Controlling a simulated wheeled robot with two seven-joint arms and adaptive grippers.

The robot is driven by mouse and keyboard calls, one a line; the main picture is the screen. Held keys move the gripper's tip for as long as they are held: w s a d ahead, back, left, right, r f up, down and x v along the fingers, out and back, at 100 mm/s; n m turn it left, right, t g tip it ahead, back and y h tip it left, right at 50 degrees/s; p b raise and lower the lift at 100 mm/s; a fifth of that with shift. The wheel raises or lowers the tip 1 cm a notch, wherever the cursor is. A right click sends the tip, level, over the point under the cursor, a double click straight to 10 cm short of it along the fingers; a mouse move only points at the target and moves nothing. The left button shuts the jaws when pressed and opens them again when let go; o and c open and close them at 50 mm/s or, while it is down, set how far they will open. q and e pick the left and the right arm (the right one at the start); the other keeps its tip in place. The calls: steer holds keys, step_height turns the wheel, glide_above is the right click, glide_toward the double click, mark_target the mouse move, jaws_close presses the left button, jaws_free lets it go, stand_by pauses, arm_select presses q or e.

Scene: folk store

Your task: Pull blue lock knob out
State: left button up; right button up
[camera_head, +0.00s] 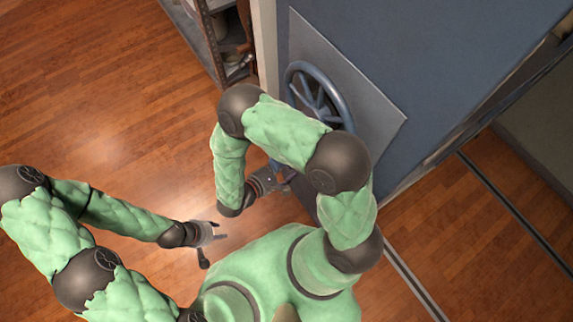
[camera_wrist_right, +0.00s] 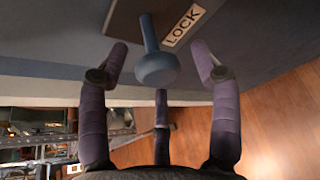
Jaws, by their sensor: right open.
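The blue lock knob (camera_wrist_right: 157,66) has a round head on a short stem and stands out from a dark plate (camera_wrist_right: 128,18) with a white LOCK label (camera_wrist_right: 184,25). My right gripper (camera_wrist_right: 160,62) is open, with fingers on both sides of the knob and a third below it; gaps show between fingers and knob. In the head view my right gripper (camera_head: 277,180) is close to the blue-grey door, partly hidden by my arm. My left gripper (camera_head: 214,240) is open and empty above the wooden floor, away from the door.
A blue-grey handwheel (camera_head: 310,76) is mounted on a grey panel (camera_head: 372,103) of the blue door (camera_head: 420,50), just above my right arm. A metal shelf (camera_head: 208,40) stands at the upper left. The wooden floor (camera_head: 110,100) at left is clear.

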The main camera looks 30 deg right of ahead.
steer(key=v, duration=0.7)
stand_by(0.9)
